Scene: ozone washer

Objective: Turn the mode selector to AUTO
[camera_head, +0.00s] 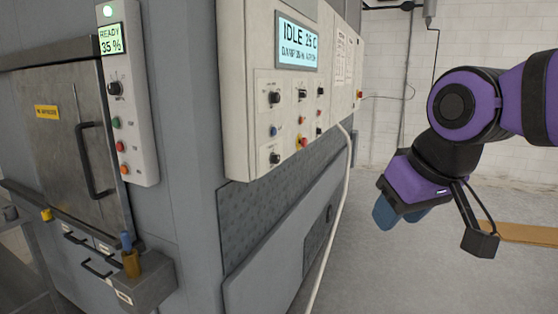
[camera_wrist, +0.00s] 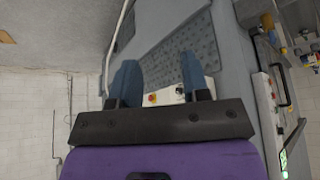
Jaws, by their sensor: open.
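A white control panel (camera_head: 250,150) on the grey machine carries a lit display (camera_head: 297,42) reading IDLE. Below it are several black knobs, including an upper left knob (camera_head: 274,97), an upper middle knob (camera_head: 301,94) and a lower left knob (camera_head: 275,158). Their labels are too small to read, so I cannot tell which is the mode selector or where it points. My gripper (camera_head: 402,216) is right of the panel, apart from it, with blue fingers pointing down. In the wrist view my gripper (camera_wrist: 161,82) is open and empty, with part of a white panel between its fingers.
A narrower panel (camera_head: 140,150) at left has a READY display, a black knob and coloured buttons. A door handle (camera_head: 92,160) and a small grey box (camera_head: 148,282) project nearby. A white hose (camera_head: 335,230) hangs beside the main panel. The floor below my gripper is clear.

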